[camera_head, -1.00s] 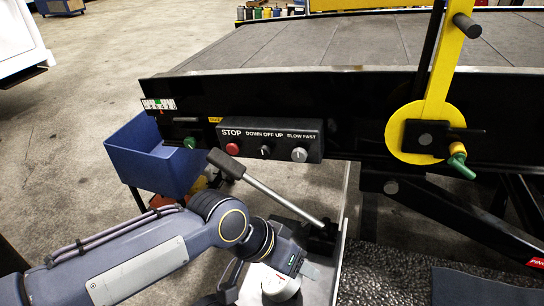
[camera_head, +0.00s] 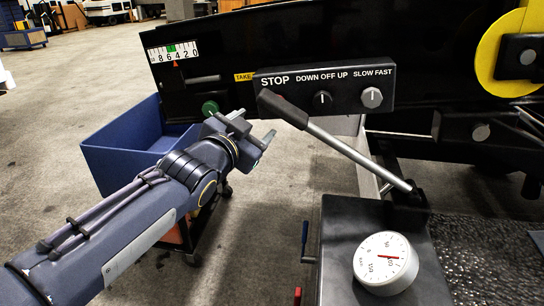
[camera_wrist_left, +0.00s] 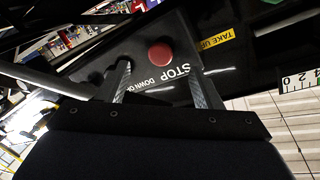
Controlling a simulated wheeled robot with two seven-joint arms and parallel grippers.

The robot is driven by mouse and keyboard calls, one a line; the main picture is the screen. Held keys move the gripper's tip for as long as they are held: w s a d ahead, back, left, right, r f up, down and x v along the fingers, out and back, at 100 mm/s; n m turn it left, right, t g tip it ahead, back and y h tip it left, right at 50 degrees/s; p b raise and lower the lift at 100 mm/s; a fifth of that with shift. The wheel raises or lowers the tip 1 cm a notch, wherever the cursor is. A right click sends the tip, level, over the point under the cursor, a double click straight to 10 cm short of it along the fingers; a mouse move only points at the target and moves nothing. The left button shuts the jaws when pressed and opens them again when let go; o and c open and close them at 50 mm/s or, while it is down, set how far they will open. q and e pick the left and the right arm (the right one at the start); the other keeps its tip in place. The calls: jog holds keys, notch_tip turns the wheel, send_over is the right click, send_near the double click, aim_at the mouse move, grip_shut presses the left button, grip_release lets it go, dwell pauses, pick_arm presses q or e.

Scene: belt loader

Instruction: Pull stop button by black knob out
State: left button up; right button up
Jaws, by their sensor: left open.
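The black control panel (camera_head: 350,91) carries the labels STOP, DOWN OFF UP and SLOW FAST. The red stop button (camera_wrist_left: 160,54) shows in the left wrist view, between and beyond the fingertips; in the head view it is hidden behind the lever's black handle. The black knob (camera_head: 322,100) sits under DOWN OFF UP. My left gripper (camera_head: 256,128) is open and empty, below and left of the panel's STOP end in the head view. Its fingers (camera_wrist_left: 160,75) point at the panel in the wrist view, apart from the button. My right gripper is not in view.
A lever with a black handle (camera_head: 283,108) slants across the panel's lower left, close to my left gripper. A blue bin (camera_head: 118,147) stands left, and a white gauge (camera_head: 386,258) is at lower right.

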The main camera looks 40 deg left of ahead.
pick_arm(q)
jog(key=w+a+m+t+h+b, duration=0.1)
jog(key=w+m+t+b, duration=0.3)
jog(key=w+b, duration=0.4)
jog(key=shift+w+a+m+b, duration=0.4)
jog(key=shift+a+m+b, duration=0.15)
jog(key=shift+m, duration=0.25)
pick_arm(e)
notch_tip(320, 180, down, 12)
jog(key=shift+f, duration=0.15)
pick_arm(q)
jog(key=shift+r, duration=0.1)
